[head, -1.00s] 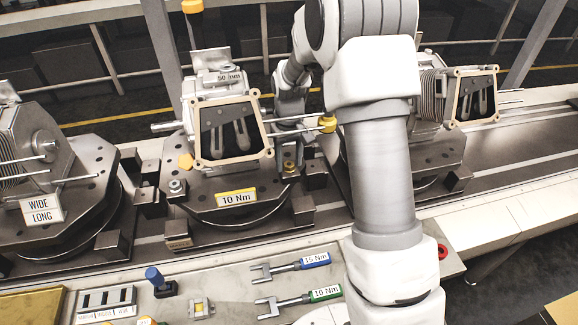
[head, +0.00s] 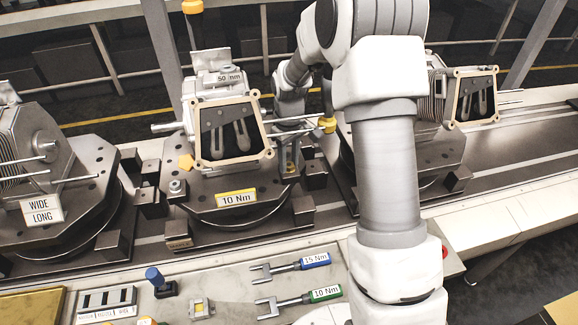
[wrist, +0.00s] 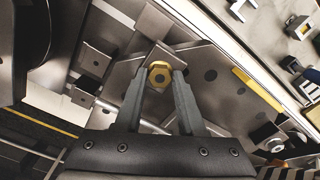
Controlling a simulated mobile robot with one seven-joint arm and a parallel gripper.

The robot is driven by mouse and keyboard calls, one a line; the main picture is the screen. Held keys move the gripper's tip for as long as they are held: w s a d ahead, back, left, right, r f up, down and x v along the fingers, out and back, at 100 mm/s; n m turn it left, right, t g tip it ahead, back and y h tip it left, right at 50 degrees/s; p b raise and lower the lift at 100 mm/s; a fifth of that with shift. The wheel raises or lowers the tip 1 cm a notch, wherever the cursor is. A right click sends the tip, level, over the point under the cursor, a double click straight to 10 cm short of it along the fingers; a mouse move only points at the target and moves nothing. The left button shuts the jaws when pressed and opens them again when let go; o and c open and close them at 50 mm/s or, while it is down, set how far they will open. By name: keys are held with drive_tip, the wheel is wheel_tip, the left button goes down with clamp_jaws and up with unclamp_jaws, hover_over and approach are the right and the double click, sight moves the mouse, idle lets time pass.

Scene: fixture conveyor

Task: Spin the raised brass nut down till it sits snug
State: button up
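The brass nut (wrist: 160,75) shows in the wrist view as a yellow hex ring with a dark centre, directly between my two fingertips. In the head view the nut (head: 290,169) is low at the right side of the middle fixture plate (head: 225,203), below my fingers. My gripper (wrist: 161,79) points down at it, one grey finger on each side. The gap between the fingers is about the nut's width, and I cannot tell whether they press on it.
A housing with a tan gasket frame (head: 262,130) stands left of my gripper. A dark clamp block (head: 315,175) sits close at right. Two torque wrenches, blue-handled (head: 314,260) and green-handled (head: 325,293), lie on the front bench.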

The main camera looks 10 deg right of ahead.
clamp_jaws()
drive_tip(key=shift+m, duration=0.9)
drive_tip(key=m, duration=0.6)
drive_tip(key=shift+m, duration=1.1)
drive_tip(key=m, duration=0.3)
drive_tip(key=shift+m, duration=0.4)
drive_tip(key=shift+d+m, duration=0.1)
drive_tip(key=shift+m, duration=0.5)
